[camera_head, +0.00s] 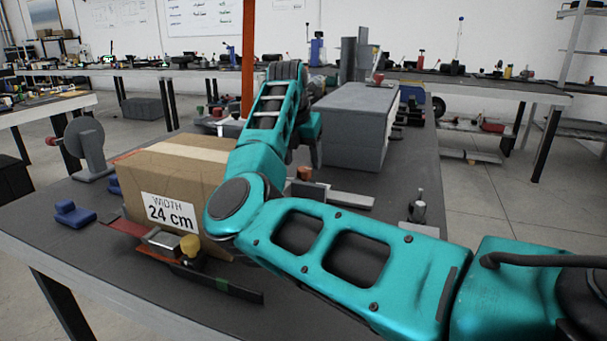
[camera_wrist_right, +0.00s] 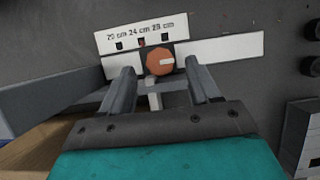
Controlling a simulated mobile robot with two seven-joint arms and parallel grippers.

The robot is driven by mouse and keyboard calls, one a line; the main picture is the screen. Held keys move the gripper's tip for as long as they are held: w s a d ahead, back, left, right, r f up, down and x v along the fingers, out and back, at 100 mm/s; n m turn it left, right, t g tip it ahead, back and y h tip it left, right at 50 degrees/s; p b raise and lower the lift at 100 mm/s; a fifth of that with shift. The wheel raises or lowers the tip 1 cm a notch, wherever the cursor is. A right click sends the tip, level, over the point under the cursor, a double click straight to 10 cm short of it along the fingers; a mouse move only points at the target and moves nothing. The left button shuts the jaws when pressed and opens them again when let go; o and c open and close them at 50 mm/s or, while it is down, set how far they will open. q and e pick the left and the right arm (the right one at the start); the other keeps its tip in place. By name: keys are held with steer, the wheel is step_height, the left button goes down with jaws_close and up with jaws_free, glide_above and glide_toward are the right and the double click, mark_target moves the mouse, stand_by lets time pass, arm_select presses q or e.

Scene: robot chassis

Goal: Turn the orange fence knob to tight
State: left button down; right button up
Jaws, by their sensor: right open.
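In the head view the knob (camera_head: 304,173) shows small beyond my teal right arm, which hides most of the gripper and fence. My left gripper is not in view.
A cardboard box (camera_head: 163,190) labelled "WIDTH 24 cm" stands left of my arm on the dark bench. A grey block (camera_head: 352,130) stands behind the knob. A blue part (camera_head: 74,214) and a yellow knob (camera_head: 190,246) lie near the box.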

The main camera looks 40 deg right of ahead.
mark_target(304, 168)
steer(key=x, duration=0.3)
steer(key=shift+w+d+f+b, duration=0.1)
steer(key=shift+d+f+b, duration=0.05)
steer(key=shift+f+b, duration=0.2)
steer(key=shift+d+f, duration=0.1)
steer(key=shift+f, duration=0.1)
steer(key=shift+c, duration=0.2)
steer(key=c, duration=0.9)
steer(key=shift+c, duration=0.2)
